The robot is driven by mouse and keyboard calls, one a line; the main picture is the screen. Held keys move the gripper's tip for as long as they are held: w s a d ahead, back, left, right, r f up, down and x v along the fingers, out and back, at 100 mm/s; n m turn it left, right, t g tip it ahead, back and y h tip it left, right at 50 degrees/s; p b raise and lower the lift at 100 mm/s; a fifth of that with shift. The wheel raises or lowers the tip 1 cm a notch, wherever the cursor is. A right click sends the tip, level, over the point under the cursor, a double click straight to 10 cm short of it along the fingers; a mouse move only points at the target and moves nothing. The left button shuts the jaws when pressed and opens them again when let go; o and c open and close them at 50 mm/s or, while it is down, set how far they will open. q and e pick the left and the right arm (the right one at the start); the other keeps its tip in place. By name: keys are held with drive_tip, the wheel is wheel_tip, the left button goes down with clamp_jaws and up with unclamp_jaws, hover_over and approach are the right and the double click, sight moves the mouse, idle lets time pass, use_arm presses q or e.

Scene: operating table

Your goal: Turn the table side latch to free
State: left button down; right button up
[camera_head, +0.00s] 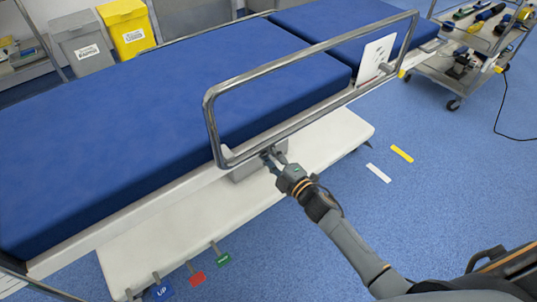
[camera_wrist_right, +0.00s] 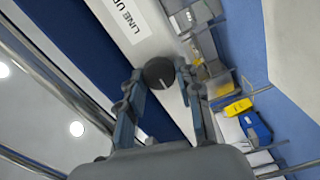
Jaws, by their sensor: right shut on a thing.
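The operating table has a blue padded top (camera_head: 150,110) and a raised metal side rail (camera_head: 300,68). Below the rail, a grey latch housing (camera_head: 245,172) sits on the table's side. My right gripper (camera_head: 274,157) reaches it from the lower right. In the right wrist view, a round dark latch knob (camera_wrist_right: 159,73) lies between the fingers of my right gripper (camera_wrist_right: 158,84), which is shut on it. A white label reading "LINE UP" (camera_wrist_right: 128,18) is close to the knob. The fingers hide part of the latch in the head view. My left gripper is not in view.
The white table base (camera_head: 200,215) has several coloured pedals, including a blue "UP" one (camera_head: 162,290). A tool cart (camera_head: 480,62) stands at the upper right. Grey (camera_head: 84,45) and yellow (camera_head: 127,28) bins stand behind. Blue floor on the right is mostly clear.

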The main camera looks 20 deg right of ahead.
idle(0.3)
drive_tip(key=o, duration=1.2)
drive_tip(key=shift+c, duration=0.2)
drive_tip(key=v, duration=1.2)
